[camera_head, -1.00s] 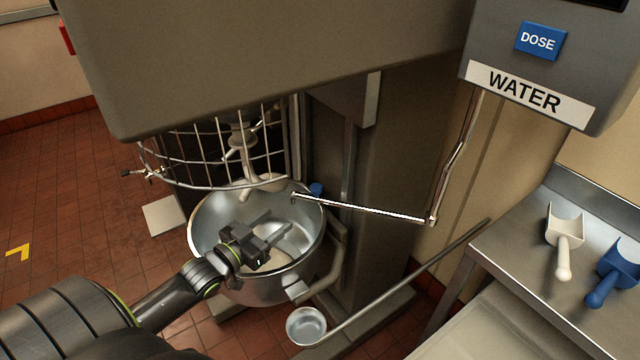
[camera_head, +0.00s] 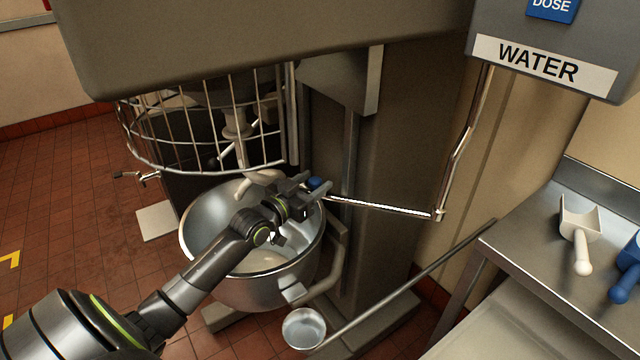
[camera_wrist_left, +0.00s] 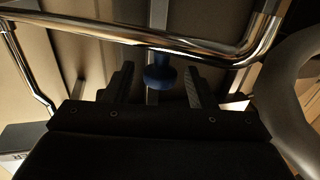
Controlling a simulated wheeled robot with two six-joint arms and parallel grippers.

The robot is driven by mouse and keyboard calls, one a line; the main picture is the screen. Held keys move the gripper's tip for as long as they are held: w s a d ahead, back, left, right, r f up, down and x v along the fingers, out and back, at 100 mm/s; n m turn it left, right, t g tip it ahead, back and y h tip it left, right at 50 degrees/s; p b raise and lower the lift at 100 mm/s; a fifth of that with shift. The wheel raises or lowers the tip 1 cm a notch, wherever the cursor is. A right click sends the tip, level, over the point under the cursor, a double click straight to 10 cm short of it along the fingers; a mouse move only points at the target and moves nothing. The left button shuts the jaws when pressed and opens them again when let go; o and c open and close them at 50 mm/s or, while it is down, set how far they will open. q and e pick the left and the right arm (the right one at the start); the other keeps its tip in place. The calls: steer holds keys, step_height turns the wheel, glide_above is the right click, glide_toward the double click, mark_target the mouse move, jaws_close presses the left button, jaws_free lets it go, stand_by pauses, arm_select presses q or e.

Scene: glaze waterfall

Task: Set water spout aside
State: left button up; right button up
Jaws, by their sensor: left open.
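The water spout (camera_head: 385,207) is a thin shiny metal pipe. It drops from the WATER unit, bends, and runs left to the bowl's rim; its left end is hidden by my left gripper (camera_head: 310,188). The gripper is open above the bowl's right rim, close to that end. In the left wrist view the spout (camera_wrist_left: 170,42) crosses just beyond the two apart fingertips (camera_wrist_left: 159,68) and bends up at right. Nothing is gripped, and I cannot tell whether a finger touches the pipe. My right gripper is out of view.
The mixer bowl (camera_head: 210,211) stands below my left arm, with a wire guard (camera_head: 170,150) above. A blue knob (camera_head: 315,182) is behind the gripper; it also shows between the fingers (camera_wrist_left: 160,75). A long-handled ladle (camera_head: 303,328) is in front. A steel table (camera_head: 520,235) bears scoops at right.

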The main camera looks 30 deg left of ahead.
arm_select(q)
steer(key=shift+w+d, duration=0.2)
steer(key=shift+w, duration=1.25)
jaws_close()
